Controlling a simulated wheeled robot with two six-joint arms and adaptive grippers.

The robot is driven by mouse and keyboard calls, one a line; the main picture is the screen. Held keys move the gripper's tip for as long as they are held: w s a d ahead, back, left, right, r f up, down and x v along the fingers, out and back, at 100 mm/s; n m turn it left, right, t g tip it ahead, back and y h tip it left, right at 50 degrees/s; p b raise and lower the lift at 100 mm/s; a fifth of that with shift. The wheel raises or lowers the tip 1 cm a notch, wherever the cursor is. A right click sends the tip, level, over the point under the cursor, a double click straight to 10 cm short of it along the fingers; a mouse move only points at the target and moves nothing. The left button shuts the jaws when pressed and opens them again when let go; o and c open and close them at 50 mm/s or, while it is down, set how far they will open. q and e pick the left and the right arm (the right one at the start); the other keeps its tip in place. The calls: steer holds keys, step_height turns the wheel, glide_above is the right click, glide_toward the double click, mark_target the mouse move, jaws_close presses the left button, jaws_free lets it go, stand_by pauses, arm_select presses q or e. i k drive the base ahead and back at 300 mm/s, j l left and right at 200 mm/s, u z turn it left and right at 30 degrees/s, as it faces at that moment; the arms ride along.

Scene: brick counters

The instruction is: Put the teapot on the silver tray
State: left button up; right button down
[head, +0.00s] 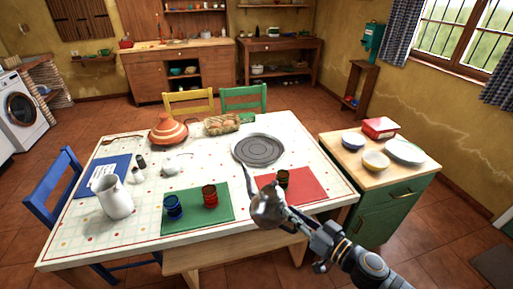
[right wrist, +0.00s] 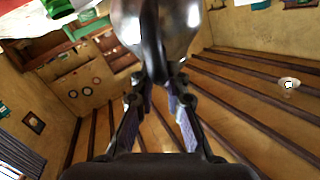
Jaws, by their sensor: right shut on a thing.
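The teapot (head: 266,211) is a shiny silver pot with a long spout pointing up and to the left. My right gripper (head: 292,213) is shut on it and holds it at the table's front edge, in front of the red placemat. In the right wrist view the teapot (right wrist: 155,25) fills the top middle, with its dark handle between the fingers of the gripper (right wrist: 160,85). The silver tray (head: 258,149) is a round grey disc lying on the table beyond the teapot, and it looks empty. My left gripper is not in view.
A dark cup (head: 283,179) stands on the red placemat (head: 308,187), between teapot and tray. Blue and red cups stand on the green placemat (head: 187,222). A white pitcher (head: 112,196), a tagine (head: 167,131) and bread (head: 221,124) are further left. A green cabinet (head: 385,200) with bowls adjoins on the right.

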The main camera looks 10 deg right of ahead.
mark_target(252, 150)
steer(key=i, duration=1.35)
